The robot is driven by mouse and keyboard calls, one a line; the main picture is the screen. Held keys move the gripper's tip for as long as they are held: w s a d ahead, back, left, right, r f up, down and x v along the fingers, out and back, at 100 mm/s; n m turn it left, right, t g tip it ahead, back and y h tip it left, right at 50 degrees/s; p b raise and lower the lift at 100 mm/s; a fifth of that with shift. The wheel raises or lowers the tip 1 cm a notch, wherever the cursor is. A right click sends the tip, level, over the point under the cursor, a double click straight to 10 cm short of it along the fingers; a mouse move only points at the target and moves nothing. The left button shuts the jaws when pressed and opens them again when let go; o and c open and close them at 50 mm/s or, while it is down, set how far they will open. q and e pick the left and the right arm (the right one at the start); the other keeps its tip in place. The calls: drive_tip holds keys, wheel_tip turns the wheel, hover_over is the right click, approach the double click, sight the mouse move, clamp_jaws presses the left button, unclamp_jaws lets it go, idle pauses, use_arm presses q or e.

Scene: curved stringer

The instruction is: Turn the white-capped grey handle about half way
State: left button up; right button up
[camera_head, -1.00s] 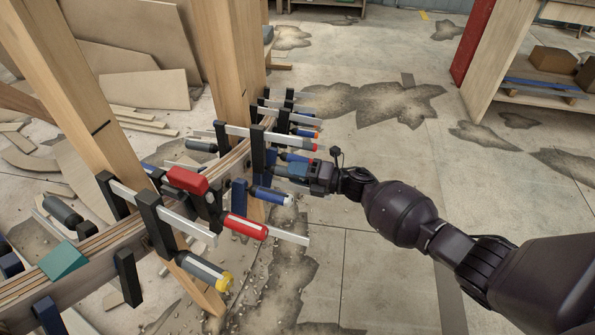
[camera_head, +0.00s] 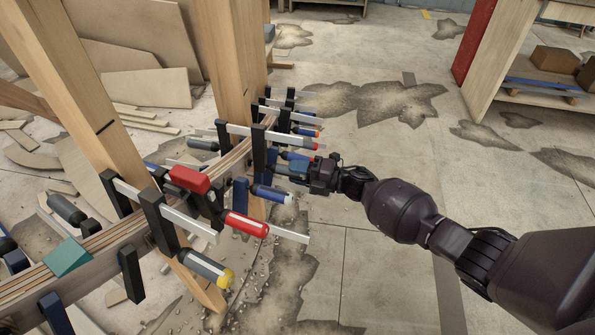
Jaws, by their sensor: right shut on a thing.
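My right gripper (camera_head: 302,171) reaches in from the right to the row of clamps on the curved wooden stringer (camera_head: 100,243). It is shut around a clamp handle just right of the stringer. The grey handle (camera_head: 282,168) is mostly hidden by the fingers, and its white cap cannot be made out. A blue handle (camera_head: 268,193) with a pale end sits just below and nearer. My left gripper is not in view.
A red handle (camera_head: 246,224) and a yellow-capped grey handle (camera_head: 205,268) stick out nearer. Several more clamps stand close behind my gripper. Wooden posts (camera_head: 222,60) rise beside the stringer. The floor (camera_head: 390,260) to the right is open; a shelf (camera_head: 500,80) stands far right.

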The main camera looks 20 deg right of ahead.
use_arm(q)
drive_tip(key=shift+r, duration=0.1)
use_arm(e)
drive_tip(key=o, duration=0.9)
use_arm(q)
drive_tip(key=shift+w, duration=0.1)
use_arm(e)
drive_tip(key=shift+s+d, duration=0.1)
drive_tip(key=shift+s+d, duration=0.15)
drive_tip(key=shift+d, duration=0.05)
use_arm(q)
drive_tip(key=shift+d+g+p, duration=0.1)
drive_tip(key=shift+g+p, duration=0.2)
drive_tip(key=shift+p, duration=0.5)
use_arm(e)
drive_tip(key=shift+v, duration=5.1)
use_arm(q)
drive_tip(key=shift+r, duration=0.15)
use_arm(e)
drive_tip(key=v, duration=0.2)
drive_tip(key=shift+s+d, duration=0.1)
drive_tip(key=shift+d, duration=0.15)
